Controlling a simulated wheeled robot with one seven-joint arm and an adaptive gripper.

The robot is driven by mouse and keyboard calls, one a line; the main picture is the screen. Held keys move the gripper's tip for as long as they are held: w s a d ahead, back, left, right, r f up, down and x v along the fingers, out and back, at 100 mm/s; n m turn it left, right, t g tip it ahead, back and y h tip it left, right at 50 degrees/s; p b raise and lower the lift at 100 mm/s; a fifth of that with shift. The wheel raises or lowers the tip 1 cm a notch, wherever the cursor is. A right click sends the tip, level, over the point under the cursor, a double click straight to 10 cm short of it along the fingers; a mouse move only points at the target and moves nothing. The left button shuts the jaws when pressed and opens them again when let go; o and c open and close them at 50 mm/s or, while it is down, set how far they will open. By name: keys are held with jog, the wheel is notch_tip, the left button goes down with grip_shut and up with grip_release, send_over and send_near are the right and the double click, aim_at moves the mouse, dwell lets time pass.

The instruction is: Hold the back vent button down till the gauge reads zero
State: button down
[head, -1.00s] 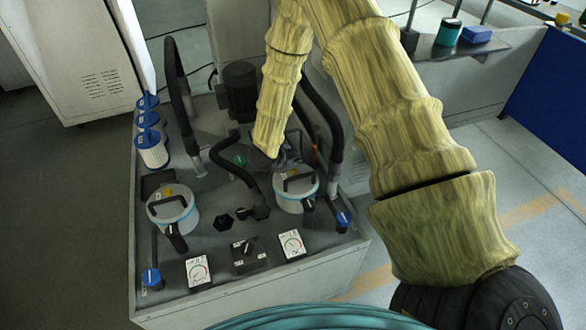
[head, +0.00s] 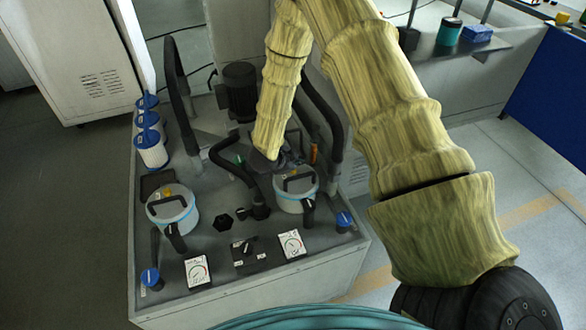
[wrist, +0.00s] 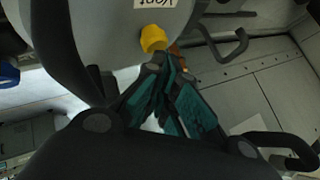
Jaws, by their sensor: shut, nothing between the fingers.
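Two white canisters with dark handles stand on the machine top: a nearer left one (head: 172,212) with a yellow button (head: 168,191), and a farther right one (head: 296,192). My gripper (head: 272,163) is beside the far side of the right canister, partly hidden by my arm. In the wrist view a yellow button (wrist: 153,38) sits by a "Vent" label (wrist: 156,4) on a pale canister. My gripper (wrist: 164,62) is shut and empty, its tips right at this button; contact cannot be told. Two dial gauges, left (head: 198,271) and right (head: 292,244), are too small to read.
A black switch box (head: 248,252) sits between the gauges. Blue-capped valves stand at front left (head: 151,279) and right (head: 343,220). Black hoses (head: 230,166) and a motor (head: 239,92) crowd the back. Blue-topped white filters (head: 151,150) line the left edge.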

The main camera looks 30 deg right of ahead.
jog(key=shift+f, duration=0.45)
dwell(2.7)
jog(key=shift+r, duration=0.1)
jog(key=shift+r+p, duration=0.4)
jog(key=shift+r, duration=0.45)
jog(key=shift+r, duration=0.1)
jog(key=shift+r+p, duration=1.7)
jog(key=shift+r, duration=0.75)
